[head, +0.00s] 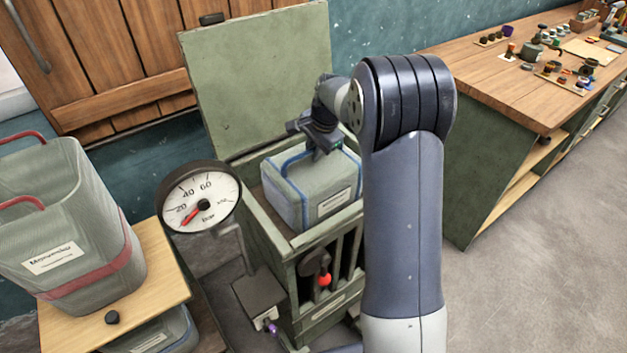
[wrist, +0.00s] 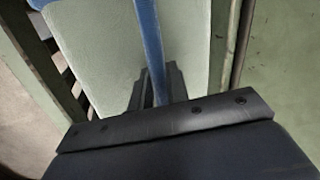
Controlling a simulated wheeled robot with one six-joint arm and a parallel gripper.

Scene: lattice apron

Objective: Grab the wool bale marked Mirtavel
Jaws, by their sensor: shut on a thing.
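A pale grey-green bale with a blue strap (head: 287,190) sits in an open green wooden crate (head: 262,228). It has a white label whose writing is too small to read, so I cannot tell its name. My gripper (head: 322,147) is on top of this bale, shut on its blue strap. In the wrist view the blue strap (wrist: 150,40) runs down between the fingers of my gripper (wrist: 157,88), over the bale's pale surface (wrist: 95,45). My arm hides part of the bale's right side.
The crate's lid (head: 258,75) stands open behind. A dial gauge (head: 201,199) stands at its front left. A red-handled container (head: 75,225), its label hard to read, is on a wooden shelf (head: 165,262) at left. A workbench (head: 490,75) with small items is right; the floor there is clear.

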